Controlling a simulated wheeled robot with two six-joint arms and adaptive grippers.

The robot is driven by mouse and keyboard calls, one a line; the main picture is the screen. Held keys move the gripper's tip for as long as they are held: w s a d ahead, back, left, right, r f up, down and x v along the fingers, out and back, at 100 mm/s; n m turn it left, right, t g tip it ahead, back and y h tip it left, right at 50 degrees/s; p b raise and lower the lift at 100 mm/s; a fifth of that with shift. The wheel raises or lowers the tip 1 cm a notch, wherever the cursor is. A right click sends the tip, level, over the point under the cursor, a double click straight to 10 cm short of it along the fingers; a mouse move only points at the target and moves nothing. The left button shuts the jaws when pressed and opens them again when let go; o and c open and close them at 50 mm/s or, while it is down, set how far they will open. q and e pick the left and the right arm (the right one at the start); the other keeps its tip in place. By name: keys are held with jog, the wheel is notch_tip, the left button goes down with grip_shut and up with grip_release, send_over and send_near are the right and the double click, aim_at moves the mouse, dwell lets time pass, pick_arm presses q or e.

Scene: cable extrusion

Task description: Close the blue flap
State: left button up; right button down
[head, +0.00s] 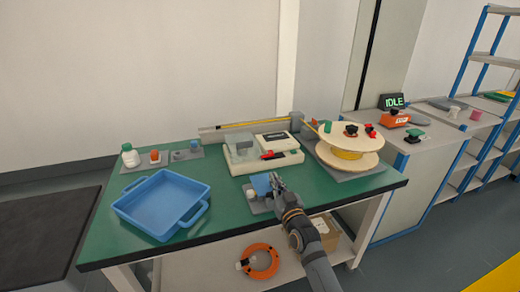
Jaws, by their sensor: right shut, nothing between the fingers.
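The blue flap (260,184) stands on a small grey base (257,207) near the front edge of the green table. It appears raised, but its exact angle is too small to tell. A white round part (252,194) sits at its left on the same base. My right gripper (274,179) is shut and empty, right beside the flap on its right side. It covers part of the flap and base, and I cannot tell whether it touches the flap. My left gripper is not in view.
A blue tray (128,205) lies on the left of the green table (101,233). A large cable spool (350,160) is at the right. Free table shows between blue tray and base.

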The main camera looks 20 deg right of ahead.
dwell(0.3)
jog(key=shift+s+f, duration=0.15)
jog(key=shift+s, duration=0.3)
jog(key=s, duration=0.6)
jog(key=shift+s+d+f, duration=0.15)
jog(key=shift+s+f, duration=0.15)
jog(key=shift+f, duration=0.05)
